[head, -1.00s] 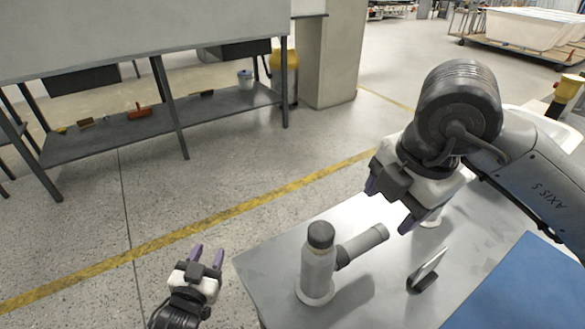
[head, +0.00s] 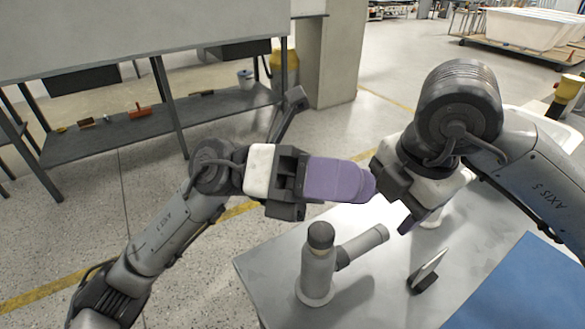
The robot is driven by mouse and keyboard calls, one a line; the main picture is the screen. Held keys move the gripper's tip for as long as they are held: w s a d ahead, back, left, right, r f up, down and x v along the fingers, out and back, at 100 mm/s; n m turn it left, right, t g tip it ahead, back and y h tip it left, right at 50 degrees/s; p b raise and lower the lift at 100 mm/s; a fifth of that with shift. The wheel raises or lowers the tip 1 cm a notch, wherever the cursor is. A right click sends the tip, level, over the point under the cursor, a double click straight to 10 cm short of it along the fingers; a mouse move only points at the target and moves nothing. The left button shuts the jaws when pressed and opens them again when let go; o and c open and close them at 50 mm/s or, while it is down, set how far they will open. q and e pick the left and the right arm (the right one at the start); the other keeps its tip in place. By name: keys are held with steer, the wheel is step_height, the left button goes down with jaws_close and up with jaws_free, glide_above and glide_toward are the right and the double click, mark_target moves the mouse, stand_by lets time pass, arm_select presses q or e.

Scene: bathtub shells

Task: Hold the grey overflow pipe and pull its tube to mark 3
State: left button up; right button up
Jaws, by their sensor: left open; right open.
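The grey overflow pipe (head: 318,270) stands upright on a round base on the metal table, with a dark cap on top. A grey side tube (head: 362,246) sticks out from it toward the right and back. No mark numbers can be made out. My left gripper (head: 368,187) is open and empty, its purple fingers raised above and behind the pipe, pointing right. My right gripper (head: 390,207) is open and empty, behind and right of the side tube, partly hidden by its own body. Neither gripper touches the pipe.
A small dark stand with a tilted plate (head: 426,272) is on the metal table (head: 378,299) right of the pipe. A blue mat (head: 510,290) covers the table's right part. A pale object (head: 434,218) stands partly hidden behind my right gripper. A workbench (head: 110,139) is at back left.

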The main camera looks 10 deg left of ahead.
mark_target(364, 246)
arm_select(q)
steer(key=w+a+f+m+t+y, duration=0.1)
steer(key=a+m+t+y, duration=0.3)
steer(key=y, duration=1.1)
steer(key=a+t, duration=0.1)
steer(key=t, duration=0.1)
steer(key=shift+w+a+t+y, duration=0.4)
arm_select(e)
steer(key=f, duration=0.4)
steer(key=w+a+f, duration=0.1)
steer(key=f, duration=0.4)
steer(key=w+f, duration=0.1)
steer(key=f, duration=0.3)
steer(key=shift+a+f, duration=0.3)
steer(key=shift+a, duration=0.05)
steer(key=shift+c, duration=0.2)
